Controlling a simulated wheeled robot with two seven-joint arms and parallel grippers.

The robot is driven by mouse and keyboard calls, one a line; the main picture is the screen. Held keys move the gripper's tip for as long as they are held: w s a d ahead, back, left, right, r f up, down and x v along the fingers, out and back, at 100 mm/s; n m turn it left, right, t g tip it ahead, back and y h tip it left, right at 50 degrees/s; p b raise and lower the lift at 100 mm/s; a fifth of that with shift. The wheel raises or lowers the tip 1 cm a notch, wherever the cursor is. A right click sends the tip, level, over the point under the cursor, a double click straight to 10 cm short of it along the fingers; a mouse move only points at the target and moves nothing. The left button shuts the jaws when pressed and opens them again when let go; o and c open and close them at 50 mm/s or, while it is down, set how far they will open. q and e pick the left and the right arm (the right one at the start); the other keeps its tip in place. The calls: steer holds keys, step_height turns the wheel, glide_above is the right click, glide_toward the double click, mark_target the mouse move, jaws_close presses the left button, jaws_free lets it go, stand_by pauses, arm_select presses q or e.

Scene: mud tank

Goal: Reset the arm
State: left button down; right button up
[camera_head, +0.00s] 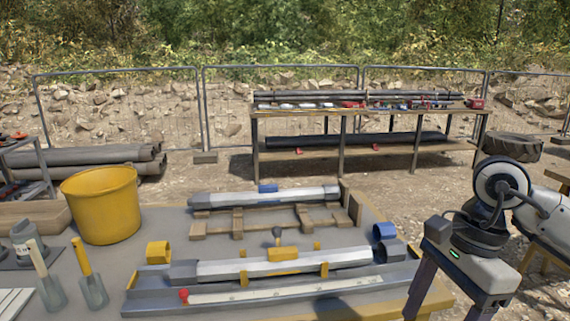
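My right arm (540,212) comes in from the right edge. My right gripper (452,300) hangs over the table's right front corner, pointing down. Its two dark fingers are spread apart, with nothing seen between them; their tips are near or past the lower edge of the picture. My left arm and gripper are not in view.
A workbench (365,109) and fence stand behind.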

steer(key=s+a+r+m+g+y, duration=0.1)
steer(key=s+a+m+y, duration=0.25)
steer(key=a+y, duration=0.6)
steer(key=s+a+r+m+g+y, duration=0.15)
steer(key=a+m+y, duration=0.3)
steer(key=a, duration=1.05)
steer(key=w+d+m+t+y, duration=0.25)
steer(key=w+m+t, duration=0.45)
steer(key=m+t, duration=0.85)
steer(key=w+d+f+m+t+h, duration=0.1)
steer(key=d+f+m+h, duration=0.3)
steer(key=m, duration=0.3)
steer(key=d+f+m+t+h, duration=0.2)
steer(key=f+m+h, duration=0.2)
steer(key=f+m, duration=0.25)
steer(key=w+d+f+m+t+h, duration=0.1)
steer(key=d+f+m+h, duration=0.15)
steer(key=f+m, duration=0.35)
steer(key=s+d+f+m+g+h, duration=0.2)
steer(key=s+f+m+g+h, duration=0.1)
steer(key=s+f, duration=0.5)
steer(key=s+d+f+m+g+h, duration=0.3)
steer(key=s+f+m, duration=0.4)
steer(key=f, duration=0.6)
steer(key=shift+s+d+f+g, duration=0.2)
steer(key=shift+s+g, duration=0.7)
steer(key=shift+s, duration=0.35)
steer(key=shift+c, duration=0.5)
